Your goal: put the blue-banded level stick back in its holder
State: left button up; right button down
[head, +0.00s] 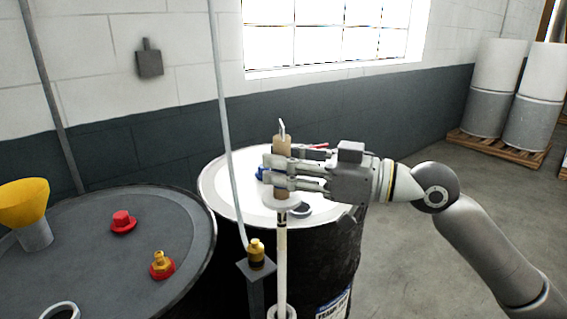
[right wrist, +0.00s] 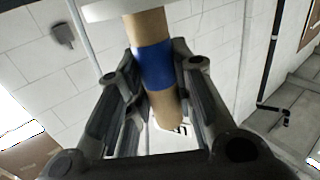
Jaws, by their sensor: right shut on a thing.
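The level stick (head: 282,250) is upright, with a tan handle, a pale disc below it and a long pale shaft. In the right wrist view its handle has a blue band (right wrist: 153,65). My right gripper (head: 275,173) is shut around the handle; its fingers also show on both sides of the handle in the right wrist view (right wrist: 155,95). The shaft runs down to a pale ring (head: 282,312) at the bottom edge of the head view. I cannot tell whether its tip is inside that ring or which part is the holder. My left gripper is not in view.
A white-topped drum (head: 225,192) stands behind the stick. A dark drum (head: 95,250) at left carries a yellow funnel (head: 24,203), a red cap (head: 123,221) and a yellow-red fitting (head: 161,265). A post with a brass fitting (head: 256,252) stands close left of the shaft.

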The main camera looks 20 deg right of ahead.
jog(key=shift+f, duration=0.5)
notch_tip(320, 180, down, 8)
jog(key=b, duration=0.7)
dwell(0.3)
